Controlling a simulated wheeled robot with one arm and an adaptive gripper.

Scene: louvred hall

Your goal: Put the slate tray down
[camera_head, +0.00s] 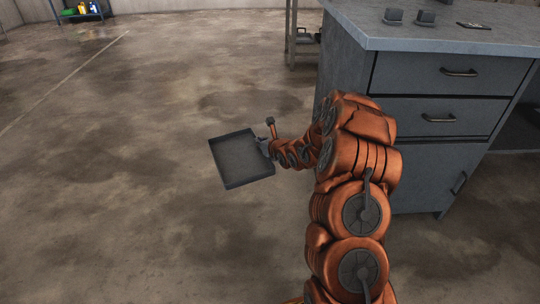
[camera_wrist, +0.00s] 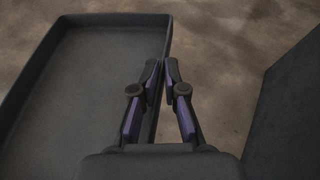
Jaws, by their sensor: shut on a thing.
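The slate tray (camera_head: 236,152) is a dark grey, square, shallow tray with a raised rim. It looks empty and roughly level, held out in front of me over the concrete floor, left of the grey cabinet. My gripper (camera_head: 264,145) is shut on its right rim. In the wrist view the tray (camera_wrist: 85,80) fills the left side, and the fingers of my gripper (camera_wrist: 161,75) close on either side of its rim near the middle. How high the tray is above the floor I cannot tell.
A grey workbench cabinet (camera_head: 445,95) with drawers stands on the right; its top (camera_head: 450,35) carries two small dark blocks and a flat dark item. Its dark side (camera_wrist: 290,110) is close at the right in the wrist view. The floor (camera_head: 110,200) to the left is clear.

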